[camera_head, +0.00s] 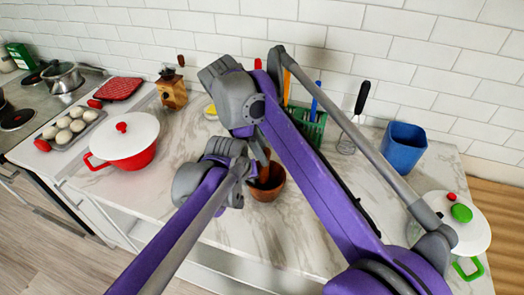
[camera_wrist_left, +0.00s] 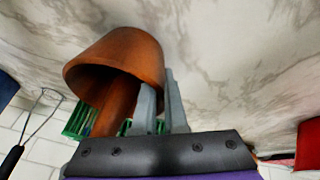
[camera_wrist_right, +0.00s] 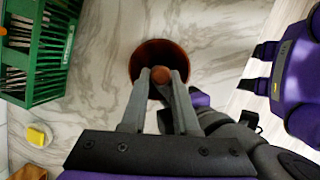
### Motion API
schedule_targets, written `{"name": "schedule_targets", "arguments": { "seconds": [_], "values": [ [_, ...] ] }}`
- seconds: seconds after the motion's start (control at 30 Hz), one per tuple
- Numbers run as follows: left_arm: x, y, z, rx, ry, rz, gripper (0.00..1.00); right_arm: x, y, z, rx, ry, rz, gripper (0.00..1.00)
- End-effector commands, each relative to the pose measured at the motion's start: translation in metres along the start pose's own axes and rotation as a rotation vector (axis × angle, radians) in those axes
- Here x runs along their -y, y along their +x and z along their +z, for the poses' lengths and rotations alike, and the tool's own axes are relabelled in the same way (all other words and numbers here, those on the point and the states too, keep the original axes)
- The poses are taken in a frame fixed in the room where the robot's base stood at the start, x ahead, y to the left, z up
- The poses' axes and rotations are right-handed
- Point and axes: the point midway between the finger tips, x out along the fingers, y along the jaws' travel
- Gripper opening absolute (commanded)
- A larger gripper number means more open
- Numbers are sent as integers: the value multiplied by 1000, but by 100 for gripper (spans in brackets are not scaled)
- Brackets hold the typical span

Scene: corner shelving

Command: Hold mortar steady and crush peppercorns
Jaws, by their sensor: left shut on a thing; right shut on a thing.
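The brown mortar (camera_head: 269,190) stands upright on the marble counter; it also shows in the left wrist view (camera_wrist_left: 128,47) and the right wrist view (camera_wrist_right: 152,53). My left gripper (camera_wrist_left: 161,100) is shut on the mortar's rim, with its fingers at the wall. The brown pestle (camera_wrist_left: 117,106) stands in the mortar, and its round top shows in the right wrist view (camera_wrist_right: 160,75). My right gripper (camera_wrist_right: 158,82) is above the mortar, shut on the pestle's upper end. In the head view the arms partly hide the mortar and pestle. No peppercorns can be made out.
A green cutlery rack (camera_head: 309,128), a whisk (camera_head: 352,125) and a blue container (camera_head: 403,147) stand behind on the right. A red pot with a white lid (camera_head: 122,137) is at left; a white-lidded pot (camera_head: 471,222) is at right. Counter in front of the mortar is clear.

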Motion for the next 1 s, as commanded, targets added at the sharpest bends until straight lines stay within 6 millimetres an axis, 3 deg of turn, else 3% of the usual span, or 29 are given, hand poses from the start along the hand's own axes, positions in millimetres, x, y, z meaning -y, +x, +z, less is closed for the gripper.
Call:
{"name": "schedule_targets", "arguments": {
  "seconds": [0.17,0.7,1.0],
  "values": [
    [0,-1,-2,-2,0,0,0,0,-5,1,-1,-1,-2,0],
    [-1,0,0,0,1,1,0,-6,-54,19,-1,2,1,0],
    [-1,0,1,0,1,1,0,-6,-58,20,0,2,2,0]
  ]
}}
